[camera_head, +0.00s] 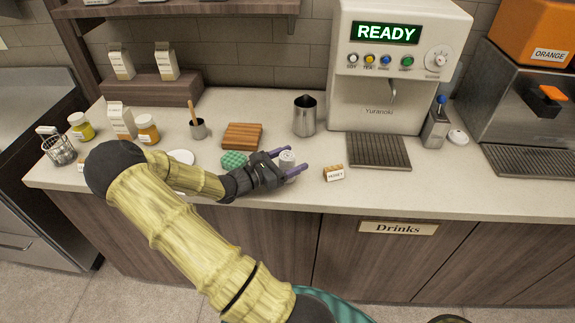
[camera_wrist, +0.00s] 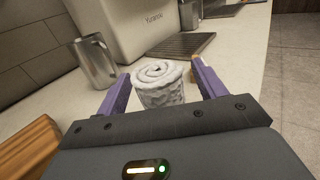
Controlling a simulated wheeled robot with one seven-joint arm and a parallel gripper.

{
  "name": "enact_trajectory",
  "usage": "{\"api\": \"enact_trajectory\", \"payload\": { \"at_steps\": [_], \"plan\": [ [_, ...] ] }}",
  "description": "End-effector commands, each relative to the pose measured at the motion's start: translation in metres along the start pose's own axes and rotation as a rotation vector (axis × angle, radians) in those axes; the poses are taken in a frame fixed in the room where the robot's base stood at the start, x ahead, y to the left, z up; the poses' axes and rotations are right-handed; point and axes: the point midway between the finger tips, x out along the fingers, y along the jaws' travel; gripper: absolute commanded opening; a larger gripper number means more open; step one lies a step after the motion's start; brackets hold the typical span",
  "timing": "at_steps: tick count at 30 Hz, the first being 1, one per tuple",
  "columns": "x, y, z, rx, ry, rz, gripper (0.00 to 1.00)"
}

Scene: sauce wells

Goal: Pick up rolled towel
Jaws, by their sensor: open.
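The rolled towel (camera_wrist: 160,86) is a white, textured roll standing upright on the counter, with its spiral end facing up. In the head view the towel (camera_head: 286,159) sits near the counter's front edge. My gripper (camera_head: 290,168) is open, with its purple fingers on either side of the towel. In the wrist view the gripper (camera_wrist: 163,88) has one finger to the left and one to the right of the towel. Gaps show beside the towel, and it stands at about the fingertips. Its lower part is hidden by the gripper body.
A metal pitcher (camera_head: 305,116) and a wooden block (camera_head: 242,136) stand behind. A green item (camera_head: 233,160) lies left of the gripper. A small labelled sign (camera_head: 333,173) is to the right, before the drip tray (camera_head: 379,151) of the drinks machine (camera_head: 400,70).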

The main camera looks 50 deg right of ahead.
Motion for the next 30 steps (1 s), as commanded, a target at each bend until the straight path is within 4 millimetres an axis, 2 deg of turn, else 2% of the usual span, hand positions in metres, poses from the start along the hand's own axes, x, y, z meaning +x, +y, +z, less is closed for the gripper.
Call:
{"api": "enact_trajectory", "payload": {
  "at_steps": [4,19,26,27,30],
  "plan": [
    [0.01,-0.0001,-0.0004,-0.001,0.001,0.001,0.7],
    [0.0096,-0.0002,-0.0007,0.0,0.001,0.001,0.7],
    [0.0096,-0.0002,-0.0006,0.0,0.001,0.0,0.25],
    [0.0096,-0.0002,-0.0006,0.0,0.001,0.0,0.21],
    [0.0096,-0.0002,-0.0005,0.0,0.001,0.0,0.21]
  ]
}}
